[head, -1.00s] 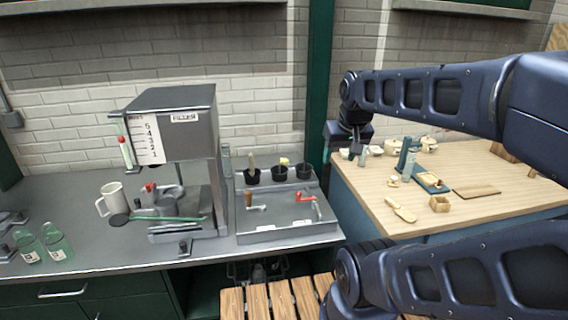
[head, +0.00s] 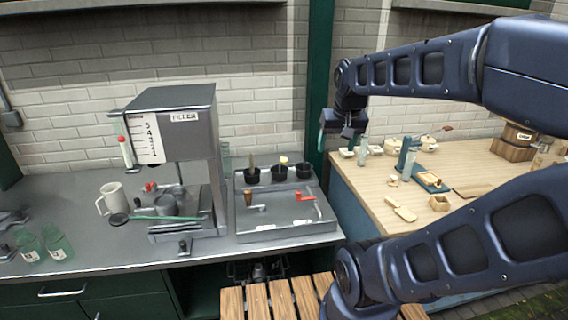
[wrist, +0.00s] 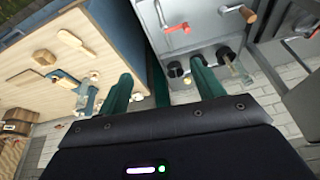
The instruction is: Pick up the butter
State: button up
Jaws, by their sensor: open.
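I cannot clearly tell which thing is the butter. A small pale yellow piece (head: 283,160) sits at the top of the middle black cup (head: 280,173) on the grey unit and may be it. In the wrist view, the black cups (wrist: 175,69) show just beyond the fingers. My gripper (head: 334,138) hangs beside the green post, to the right of the cups and above them. In the wrist view, my gripper (wrist: 161,72) has its two green fingers apart, with nothing between them.
The grey unit (head: 262,225) has handles, one red. A filler machine (head: 187,125) stands left of it. The wooden table (head: 385,212) at right holds a blue stand (head: 407,158), a small wooden box (head: 439,203) and a wooden bucket (head: 513,143). The green post (head: 318,80) is close to my gripper.

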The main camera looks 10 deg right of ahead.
jog(key=w+r+m+g, duration=0.15)
jog(key=w+m, duration=0.25)
jog(key=w, duration=1)
jog(key=m+g+h, duration=0.3)
jog(key=m+h, duration=0.3)
jog(key=m, duration=0.7)
send_over(284, 158)
jog(key=a, duration=0.6)
notch_tip(284, 158, down, 25)
jog(key=x, duration=0.5)
jog(key=shift+w+d, duration=0.15)
jog(key=shift+w, duration=0.2)
jog(key=shift+s+d+x, duration=0.1)
jog(key=shift+x, duration=1.25)
jog(key=shift+s+d+x, duration=0.1)
jog(key=shift+d+x, duration=0.05)
jog(key=shift+x, duration=1.25)
jog(key=shift+r, duration=0.15)
jog(key=c, duration=1.1)
jog(key=shift+r, duration=0.1)
